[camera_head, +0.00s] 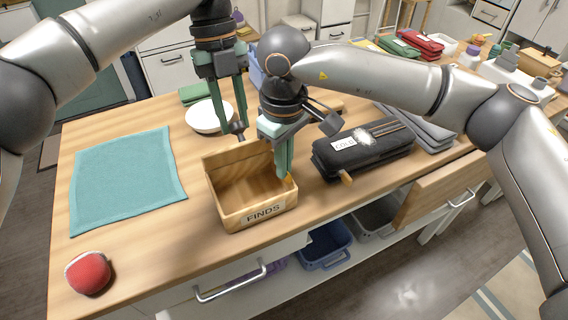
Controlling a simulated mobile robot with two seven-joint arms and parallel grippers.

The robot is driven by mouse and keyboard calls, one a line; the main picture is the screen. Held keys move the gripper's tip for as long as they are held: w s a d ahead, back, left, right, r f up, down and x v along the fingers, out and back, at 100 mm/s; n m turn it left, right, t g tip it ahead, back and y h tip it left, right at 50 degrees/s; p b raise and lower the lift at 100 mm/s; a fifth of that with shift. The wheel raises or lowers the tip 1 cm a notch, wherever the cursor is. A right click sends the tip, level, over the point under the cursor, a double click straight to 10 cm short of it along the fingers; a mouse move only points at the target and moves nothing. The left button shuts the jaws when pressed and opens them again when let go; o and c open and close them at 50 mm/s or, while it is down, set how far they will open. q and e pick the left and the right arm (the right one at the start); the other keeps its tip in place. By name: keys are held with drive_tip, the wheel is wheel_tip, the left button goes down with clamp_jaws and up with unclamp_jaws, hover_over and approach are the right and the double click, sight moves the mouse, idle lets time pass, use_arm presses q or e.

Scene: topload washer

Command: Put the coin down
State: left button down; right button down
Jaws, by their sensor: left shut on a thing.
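My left gripper (234,122) points down above the back of an open wooden box (262,214) labelled FINDS. It is shut on a small dark grey round thing, which looks like the coin (237,128), held at its fingertips near the box's back edge. My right gripper (284,165) points down at the right side of the same box, its teal fingertips at or just inside the right wall. I cannot tell whether its fingers are open or shut. The visible part of the box's floor looks bare; its right inner part is hidden by the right gripper.
A teal cloth (128,180) lies flat at the left, and a red-and-white ball (89,273) sits at the front left corner. A white bowl (207,118) stands behind the box. A dark case (362,150) lies to the right. An open drawer (450,190) juts out at the right.

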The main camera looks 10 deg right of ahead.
drive_tip(key=shift+f, duration=0.35)
drive_tip(key=shift+f, duration=0.55)
drive_tip(key=c, duration=1.4)
unclamp_jaws()
drive_tip(key=shift+d+f, duration=0.1)
drive_tip(key=shift+f, duration=0.05)
drive_tip(key=shift+o, duration=0.2)
wheel_tip(320, 180, up, 14)
drive_tip(key=shift+f, duration=0.25)
